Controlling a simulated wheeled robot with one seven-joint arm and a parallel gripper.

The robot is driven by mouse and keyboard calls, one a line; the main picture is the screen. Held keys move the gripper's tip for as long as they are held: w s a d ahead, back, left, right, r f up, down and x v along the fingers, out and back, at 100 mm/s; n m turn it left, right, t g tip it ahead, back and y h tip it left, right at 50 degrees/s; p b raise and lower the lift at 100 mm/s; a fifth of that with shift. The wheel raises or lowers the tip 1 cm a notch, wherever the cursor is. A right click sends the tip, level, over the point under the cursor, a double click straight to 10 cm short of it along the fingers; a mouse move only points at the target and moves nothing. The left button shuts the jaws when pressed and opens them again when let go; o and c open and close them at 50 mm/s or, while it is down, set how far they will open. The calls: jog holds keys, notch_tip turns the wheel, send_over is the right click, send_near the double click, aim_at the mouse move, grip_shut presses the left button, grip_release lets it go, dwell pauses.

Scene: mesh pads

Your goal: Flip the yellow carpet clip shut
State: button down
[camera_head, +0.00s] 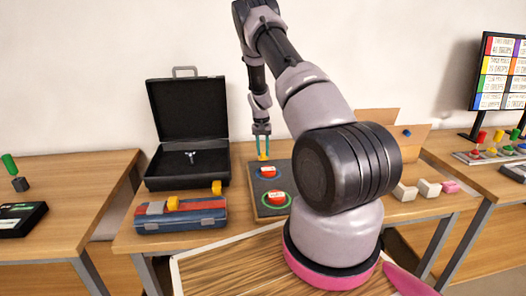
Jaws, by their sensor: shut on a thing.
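My gripper (262,150) points straight down, with teal fingers, at the far end of a dark board on the middle table. It is shut on a small yellow piece (263,157), which shows at the fingertips. The fingers partly hide this piece, and I cannot tell whether it is a clip or how it is turned. I cannot tell which yellow piece is the carpet clip.
The dark board (257,188) bears two red buttons, one in a blue ring and one in a green ring. An open black case (188,118) stands behind the toolbox. Pale blocks (404,191) and an open cardboard box (395,122) are at the right. My arm hides the table's middle right.

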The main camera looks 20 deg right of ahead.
jog(key=shift+s+a+f+t+h, duration=0.1)
jog(key=shift+s+f+t+h, duration=0.15)
jog(key=shift+t, duration=0.35)
jog(key=shift+s+a+f+t+h, duration=0.15)
jog(key=shift+s+t, duration=0.15)
jog(key=shift+t, duration=0.3)
jog(key=c, duration=0.6)
grip_release()
jog(key=v, duration=1)
jog(key=shift+s+r, duration=0.15)
jog(key=shift+r, duration=0.25)
